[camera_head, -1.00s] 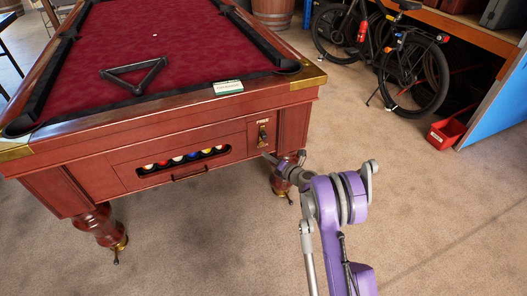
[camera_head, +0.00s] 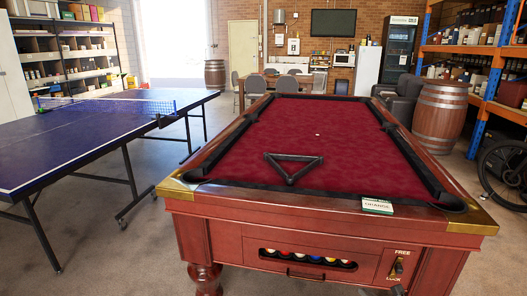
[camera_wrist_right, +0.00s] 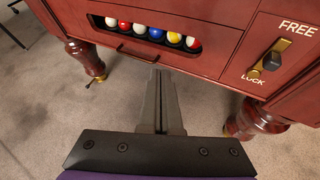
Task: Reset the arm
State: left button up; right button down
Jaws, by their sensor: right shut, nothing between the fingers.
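My right gripper (camera_wrist_right: 159,78) is shut and empty in the right wrist view. Its fingers point at the wooden front of the pool table (camera_wrist_right: 215,68), below the ball window. I cannot tell whether the tips touch the wood. In the head view only a small grey piece of my right arm shows at the bottom edge. The plate also shows in the head view (camera_head: 397,267). My left gripper is not in view.
Several balls (camera_wrist_right: 155,33) sit behind the window. A black triangle (camera_head: 292,168) and a small sign (camera_head: 377,205) lie on the pool table. Table legs (camera_wrist_right: 87,60) flank the gripper. A blue ping-pong table (camera_head: 85,140) stands left. Carpet is open between them.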

jog(key=s+a+r+n+g, duration=0.4)
jog(key=s+a+n+g, duration=0.1)
jog(key=s+a+n, duration=1.2)
jog(key=s+d+f+n+g+h, duration=0.2)
jog(key=s+n+g+h, duration=0.1)
jog(key=s+n, duration=1.55)
pick_arm(q)
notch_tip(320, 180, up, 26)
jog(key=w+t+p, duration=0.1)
jog(key=p, duration=2.1)
jog(key=shift+p, duration=0.3)
pick_arm(e)
notch_tip(320, 180, up, 26)
jog(key=shift+w+a+m+t, duration=0.2)
jog(key=shift+w+m+t, duration=0.15)
jog(key=shift+t, duration=0.05)
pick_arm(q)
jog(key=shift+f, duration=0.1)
pick_arm(e)
jog(key=shift+s+f, duration=0.1)
